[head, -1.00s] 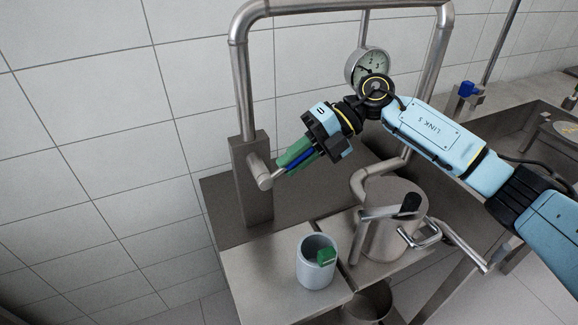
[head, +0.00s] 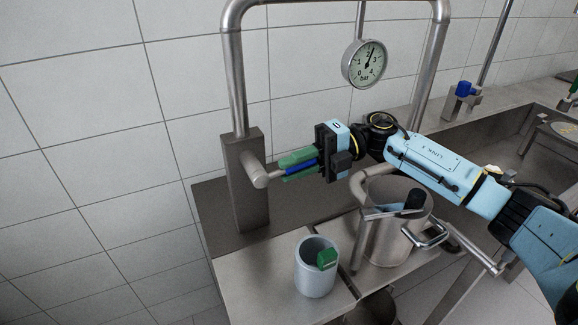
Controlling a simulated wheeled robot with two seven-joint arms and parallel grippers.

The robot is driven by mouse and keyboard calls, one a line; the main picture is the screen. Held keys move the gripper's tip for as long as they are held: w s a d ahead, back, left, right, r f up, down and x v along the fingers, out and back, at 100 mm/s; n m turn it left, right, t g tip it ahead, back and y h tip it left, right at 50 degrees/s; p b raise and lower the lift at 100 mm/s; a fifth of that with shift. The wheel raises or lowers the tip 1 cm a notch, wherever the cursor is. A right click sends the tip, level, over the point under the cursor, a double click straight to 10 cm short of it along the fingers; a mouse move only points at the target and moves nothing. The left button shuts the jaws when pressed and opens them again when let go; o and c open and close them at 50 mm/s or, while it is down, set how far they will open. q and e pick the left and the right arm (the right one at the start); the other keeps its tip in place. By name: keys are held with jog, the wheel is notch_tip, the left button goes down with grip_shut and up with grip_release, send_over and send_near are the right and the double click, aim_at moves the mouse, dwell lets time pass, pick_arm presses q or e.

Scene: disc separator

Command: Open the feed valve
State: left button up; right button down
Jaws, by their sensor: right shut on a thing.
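The feed valve is a grey metal block (head: 246,185) under the left end of the steel pipe arch, with a round stub (head: 260,176) on its front. A thin lever runs right from the stub, close to level, to a blue grip (head: 301,168). My right gripper (head: 300,163) comes in from the right. Its green fingers are shut around the blue grip, one above and one below, and hide part of it. My left gripper is not in view.
A pressure gauge (head: 364,64) hangs behind my arm, its needle near 2. A grey cup (head: 316,274) with a green piece at its rim stands on the steel bench (head: 262,288). A metal vessel (head: 392,230) with handles stands below my right arm. A blue-topped fitting (head: 464,89) is at the back right.

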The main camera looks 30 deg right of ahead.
jog(key=c, duration=1.3)
grip_release()
jog(key=d, duration=0.4)
jog(key=d+r, duration=0.1)
jog(key=d, duration=0.8)
jog(key=shift+s+d+r+b, duration=0.15)
jog(key=shift+s+r+b, duration=0.1)
jog(key=shift+s+b, duration=0.1)
jog(key=shift+c, duration=0.5)
